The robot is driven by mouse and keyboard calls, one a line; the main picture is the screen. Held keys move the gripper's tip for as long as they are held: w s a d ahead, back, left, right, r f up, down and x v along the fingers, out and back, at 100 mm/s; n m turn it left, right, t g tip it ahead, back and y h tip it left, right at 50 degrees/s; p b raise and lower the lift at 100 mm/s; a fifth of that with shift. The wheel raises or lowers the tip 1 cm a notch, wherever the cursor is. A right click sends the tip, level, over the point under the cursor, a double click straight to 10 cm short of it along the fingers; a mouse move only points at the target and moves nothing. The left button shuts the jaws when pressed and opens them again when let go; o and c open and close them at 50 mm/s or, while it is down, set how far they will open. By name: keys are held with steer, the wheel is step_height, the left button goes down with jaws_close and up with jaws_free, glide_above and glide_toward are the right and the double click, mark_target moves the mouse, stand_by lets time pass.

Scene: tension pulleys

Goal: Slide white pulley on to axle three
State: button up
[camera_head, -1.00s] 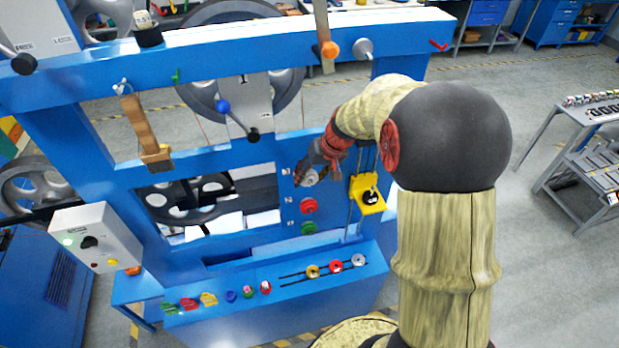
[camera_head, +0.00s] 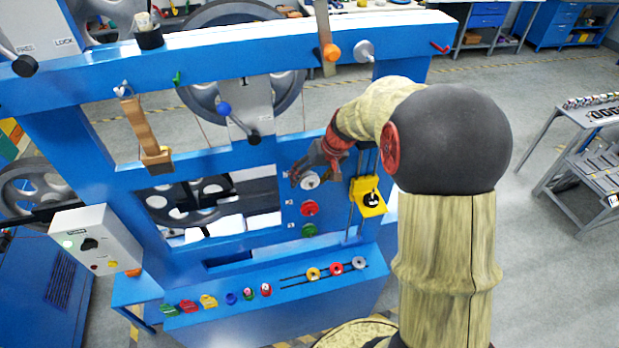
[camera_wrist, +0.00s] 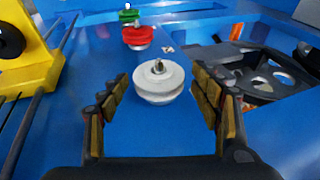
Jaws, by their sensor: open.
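The white pulley (camera_head: 310,181) sits on the top axle of the blue panel, above the red pulley (camera_head: 309,208) and the green pulley (camera_head: 308,230). In the wrist view the white pulley (camera_wrist: 160,82) lies flat to the panel with the axle tip showing in its middle. My gripper (camera_head: 308,172) is at the white pulley. In the wrist view my gripper (camera_wrist: 158,90) is open, one finger on each side of the pulley, with visible gaps. The red pulley (camera_wrist: 137,36) and green pulley (camera_wrist: 129,16) also show there. The axle labels are too small to read.
A yellow block (camera_head: 368,196) on rods stands close right of my gripper. A panel opening with a dark wheel (camera_head: 188,200) is to the left. The lower ledge (camera_head: 230,312) carries several small coloured pieces. A grey control box (camera_head: 98,238) hangs at the left.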

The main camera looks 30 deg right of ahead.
steer(key=shift+o, duration=1.2)
steer(key=shift+s, duration=0.1)
steer(key=shift+s+d+r+p, duration=0.1)
steer(key=shift+d+r+p, duration=0.45)
steer(key=shift+r, duration=0.9)
steer(key=shift+s+d+r+p, duration=0.25)
steer(key=shift+r+p, duration=0.45)
steer(key=shift+r, duration=0.7)
steer(key=shift+d+r+p, duration=0.45)
steer(key=shift+r+p, duration=0.2)
steer(key=shift+r, duration=0.8)
steer(key=s+a+f+n+b, duration=0.1)
steer(key=s+a+f+b, duration=0.4)
steer(key=s+b, duration=0.3)
steer(key=s+a+f+n+t+h+b, duration=0.1)
steer(key=s+a+f+b, duration=0.4)
steer(key=b, duration=0.6)
steer(key=s+a+f+n+h+b, duration=0.1)
steer(key=s+a+f+b, duration=0.4)
steer(key=s+a+b, duration=0.3)
steer(key=s+b, duration=0.1)
steer(key=s, duration=0.2)
steer(key=shift+s+a+f+n, duration=0.2)
steer(key=shift+f+n, duration=0.1)
steer(key=shift+f, duration=0.1)
